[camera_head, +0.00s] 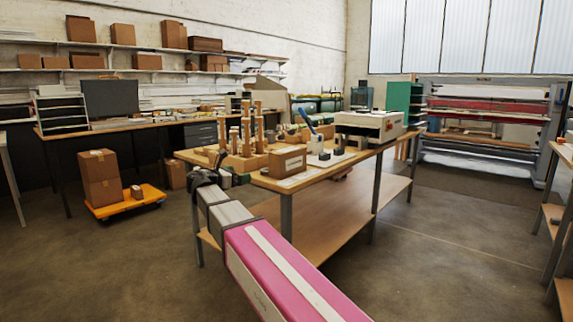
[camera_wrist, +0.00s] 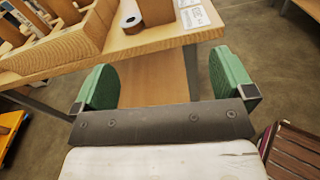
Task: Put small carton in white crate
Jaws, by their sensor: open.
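My gripper (camera_wrist: 166,84) is open and empty, its two green-padded fingers wide apart over the near table edge and the lower shelf. In the head view, my gripper (camera_head: 228,178) is beside the table's front left corner. A brown carton (camera_head: 288,161) sits on the table to its right; its lower part shows at the top of the wrist view (camera_wrist: 155,10). A smaller carton (camera_head: 136,192) lies on the orange dolly. I cannot tell which of these is the small carton. I cannot make out a white crate for certain; a low white thing (camera_head: 325,160) lies right of the table carton.
The table (camera_head: 265,181) also holds a wooden rack with upright posts (camera_head: 245,160) and a white machine (camera_head: 370,124). The floor right of the table is clear.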

